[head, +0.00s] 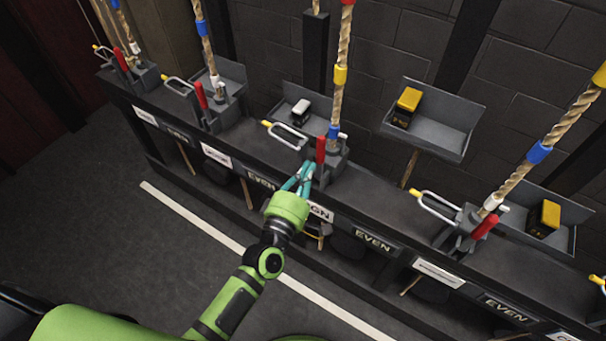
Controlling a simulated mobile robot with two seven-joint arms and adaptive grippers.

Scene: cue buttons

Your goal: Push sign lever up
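The sign lever is a red-handled lever (320,150) on a grey mount, at the middle of the rail behind a white label (321,212) ending in "GN". Its red handle points up. My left gripper (303,168) has teal fingers that reach toward the base of this lever from the front. The fingers look parted, with nothing clearly held between them. I cannot tell whether they touch the lever. My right gripper is not in view.
Other red levers (486,226) with ropes (522,178) and yellow-ended metal loops stand along the dark rail on both sides. Grey trays (447,128) behind hold small yellow or white blocks. The floor in front, with a white line (200,222), is clear.

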